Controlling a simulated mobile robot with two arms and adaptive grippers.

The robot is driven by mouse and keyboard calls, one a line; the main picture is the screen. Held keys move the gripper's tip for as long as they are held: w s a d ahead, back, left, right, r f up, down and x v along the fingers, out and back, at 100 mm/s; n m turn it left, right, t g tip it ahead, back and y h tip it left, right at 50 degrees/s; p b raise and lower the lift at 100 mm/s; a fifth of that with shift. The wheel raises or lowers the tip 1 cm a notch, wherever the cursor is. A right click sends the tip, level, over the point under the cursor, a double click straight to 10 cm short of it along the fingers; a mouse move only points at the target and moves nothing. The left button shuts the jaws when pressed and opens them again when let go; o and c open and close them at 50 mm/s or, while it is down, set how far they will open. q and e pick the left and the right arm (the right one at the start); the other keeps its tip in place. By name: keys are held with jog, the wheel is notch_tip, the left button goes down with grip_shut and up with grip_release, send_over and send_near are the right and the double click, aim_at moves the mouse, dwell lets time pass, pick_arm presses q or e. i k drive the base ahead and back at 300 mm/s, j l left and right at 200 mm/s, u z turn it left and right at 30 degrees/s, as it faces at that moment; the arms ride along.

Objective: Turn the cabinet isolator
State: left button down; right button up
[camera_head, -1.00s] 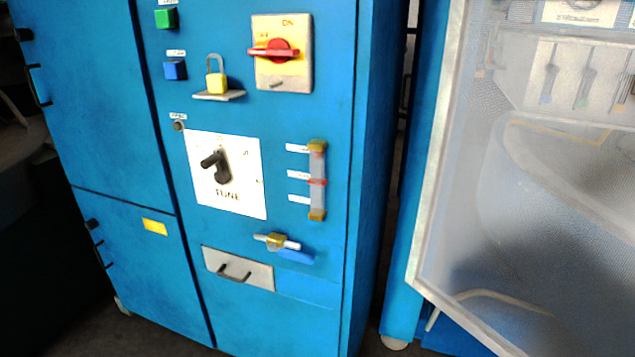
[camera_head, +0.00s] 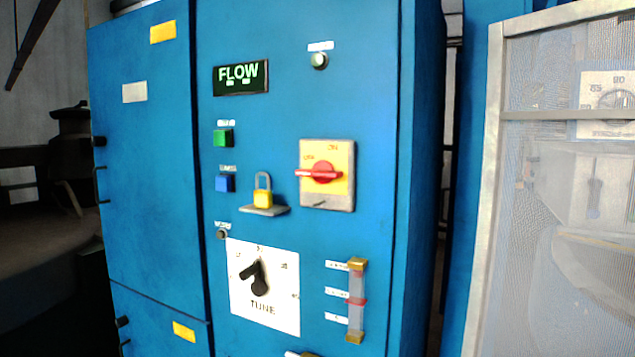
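The cabinet isolator (camera_head: 326,174) is a yellow square plate in a grey frame on the blue cabinet front (camera_head: 290,90). Its red handle (camera_head: 319,174) lies about level, pointing left toward the OFF mark; ON is printed at the top. A yellow padlock (camera_head: 263,197) with a grey shackle stands on a small shelf to the left of the isolator, apart from it. Neither of my grippers shows in the head view.
Below are a black TUNE knob (camera_head: 258,280) on a white plate and a sight gauge (camera_head: 356,302). A FLOW display (camera_head: 241,77), green button (camera_head: 223,138) and blue button (camera_head: 225,183) sit left. A mesh-fronted machine (camera_head: 570,200) stands at the right.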

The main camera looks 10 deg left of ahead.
aim_at(323, 172)
jog(key=i+j+z, duration=0.25)
jog(key=i+j, duration=0.15)
jog(key=j, duration=0.2)
jog(key=i+j+z, duration=0.15)
jog(key=j, duration=0.15)
jog(key=i+j+z, duration=0.15)
jog(key=j, duration=0.2)
jog(key=i+j+z, duration=0.1)
jog(key=j, duration=0.25)
jog(key=i, duration=0.05)
